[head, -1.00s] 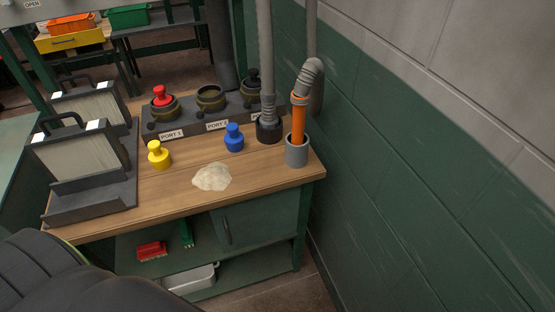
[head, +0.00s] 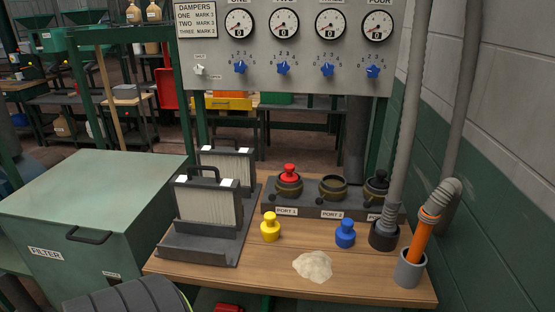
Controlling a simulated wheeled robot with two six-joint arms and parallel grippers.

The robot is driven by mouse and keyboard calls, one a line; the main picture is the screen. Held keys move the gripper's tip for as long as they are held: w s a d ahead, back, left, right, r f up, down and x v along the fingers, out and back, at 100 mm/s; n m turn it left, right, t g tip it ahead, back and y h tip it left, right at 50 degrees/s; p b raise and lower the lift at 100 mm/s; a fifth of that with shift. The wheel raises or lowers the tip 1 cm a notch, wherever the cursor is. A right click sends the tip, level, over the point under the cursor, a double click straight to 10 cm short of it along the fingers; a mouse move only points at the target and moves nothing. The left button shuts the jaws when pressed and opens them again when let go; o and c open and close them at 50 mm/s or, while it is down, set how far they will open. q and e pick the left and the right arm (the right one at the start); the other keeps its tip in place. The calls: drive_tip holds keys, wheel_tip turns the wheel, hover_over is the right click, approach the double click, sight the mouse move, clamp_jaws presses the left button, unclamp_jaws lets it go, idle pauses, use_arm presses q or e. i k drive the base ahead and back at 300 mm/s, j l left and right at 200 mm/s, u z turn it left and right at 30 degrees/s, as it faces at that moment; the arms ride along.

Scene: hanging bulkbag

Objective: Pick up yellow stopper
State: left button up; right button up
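The yellow stopper (head: 270,228) stands upright on the wooden bench top (head: 210,275), just right of the filter holder and in front of the port block. A dark rounded part of my own body shows at the bottom left edge. Neither of my grippers shows in the head view, so nothing is seen touching the stopper.
A blue stopper (head: 345,233) and a pale powder pile (head: 313,266) are to the right. The port block (head: 322,206) behind carries a red stopper (head: 289,173). Filter panels (head: 208,204) stand left. A grey cup (head: 410,268) holds an orange-ended hose (head: 424,228).

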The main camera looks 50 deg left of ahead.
sight(269, 228)
drive_tip(key=u, duration=1.65)
